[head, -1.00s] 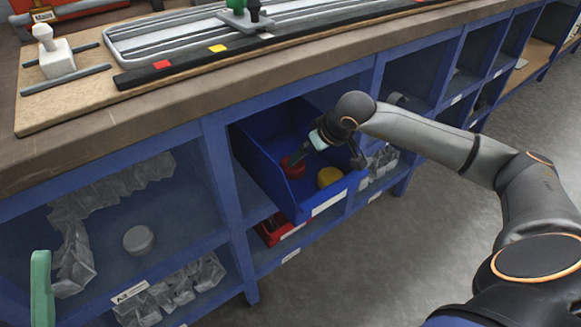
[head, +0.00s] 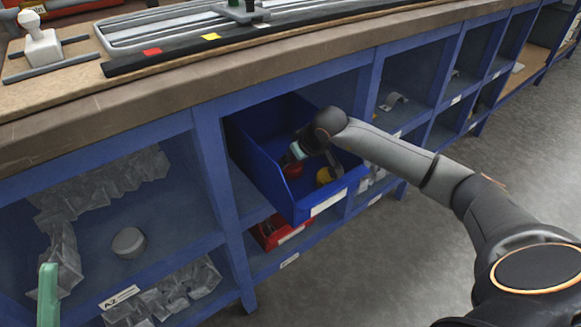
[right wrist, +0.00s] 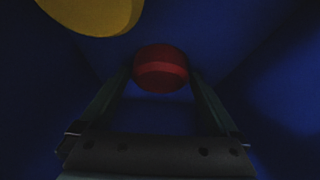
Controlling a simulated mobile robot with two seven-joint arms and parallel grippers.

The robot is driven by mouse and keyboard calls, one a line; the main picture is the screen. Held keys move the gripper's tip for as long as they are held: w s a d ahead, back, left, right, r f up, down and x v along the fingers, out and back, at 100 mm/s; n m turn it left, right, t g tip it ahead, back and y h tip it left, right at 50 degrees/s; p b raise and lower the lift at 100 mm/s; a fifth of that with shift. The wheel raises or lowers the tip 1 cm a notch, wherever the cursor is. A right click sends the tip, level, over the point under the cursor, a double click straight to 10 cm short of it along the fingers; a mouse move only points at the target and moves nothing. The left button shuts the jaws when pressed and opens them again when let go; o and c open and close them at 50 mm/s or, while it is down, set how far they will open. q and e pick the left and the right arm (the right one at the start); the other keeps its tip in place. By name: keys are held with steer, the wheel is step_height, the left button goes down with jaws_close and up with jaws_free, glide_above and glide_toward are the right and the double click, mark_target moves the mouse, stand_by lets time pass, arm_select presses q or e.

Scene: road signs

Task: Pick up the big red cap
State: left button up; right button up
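The big red cap (head: 292,170) lies inside the blue bin (head: 312,207). In the right wrist view the cap (right wrist: 160,68) shows between the tips of my right gripper's fingers (right wrist: 160,75). Contact with the fingers cannot be made out in the dark picture. In the head view my right gripper (head: 315,158) reaches down into the bin with its fingers spread, close to the cap. At the lower left edge a single green finger of my left gripper (head: 48,295) shows; the rest is out of view.
A yellow cap (head: 324,176) is in the bin beside the red one, partly covered by my gripper; it also shows in the right wrist view (right wrist: 95,12). The bin walls stand close around. A wooden worktop (head: 150,110) overhangs the shelf. A red bin (head: 278,232) is below.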

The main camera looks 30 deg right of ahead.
steer(key=c, duration=1)
steer(key=shift+o, duration=0.2)
steer(key=shift+r, duration=0.1)
